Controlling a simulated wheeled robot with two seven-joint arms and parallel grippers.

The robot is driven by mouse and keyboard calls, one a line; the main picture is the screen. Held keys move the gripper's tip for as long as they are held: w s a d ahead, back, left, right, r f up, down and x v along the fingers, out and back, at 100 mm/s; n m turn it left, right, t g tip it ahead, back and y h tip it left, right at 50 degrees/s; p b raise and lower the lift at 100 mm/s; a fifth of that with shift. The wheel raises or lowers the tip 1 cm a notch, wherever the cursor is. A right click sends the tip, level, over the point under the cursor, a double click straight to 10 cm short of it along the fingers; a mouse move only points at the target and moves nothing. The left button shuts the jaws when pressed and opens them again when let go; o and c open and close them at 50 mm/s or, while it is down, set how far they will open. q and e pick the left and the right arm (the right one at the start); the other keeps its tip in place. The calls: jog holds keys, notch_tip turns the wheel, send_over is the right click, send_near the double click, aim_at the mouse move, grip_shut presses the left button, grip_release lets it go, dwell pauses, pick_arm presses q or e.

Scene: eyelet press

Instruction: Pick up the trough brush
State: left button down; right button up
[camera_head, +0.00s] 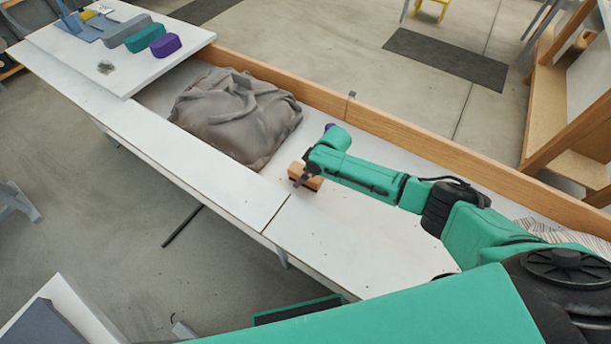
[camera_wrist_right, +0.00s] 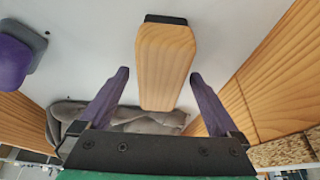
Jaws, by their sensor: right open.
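The trough brush shows as a light wooden block (camera_head: 314,183) on the white trough floor, partly hidden by my right gripper in the head view. In the right wrist view the wooden block (camera_wrist_right: 165,62) points towards me, with a black part at its far end. My right gripper (camera_wrist_right: 160,74) is open, with one purple finger on each side of the block's near end. Gaps show between both fingers and the wood. In the head view my right gripper (camera_head: 301,179) is at the brush. My left gripper is not in view.
A crumpled grey-brown cloth or bag (camera_head: 238,115) lies left of the brush. A wooden rail (camera_head: 400,127) runs along the far side. A purple rounded thing (camera_wrist_right: 12,62) is at the wrist view's left. Coloured blocks (camera_head: 144,38) stand on a raised white board (camera_head: 85,62).

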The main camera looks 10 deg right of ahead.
jog(key=shift+f, duration=0.25)
dwell(0.4)
jog(key=c, duration=1.5)
notch_tip(320, 180, up, 21)
jog(key=shift+f+b, duration=0.15)
jog(key=shift+b, duration=0.2)
jog(key=shift+c, duration=0.2)
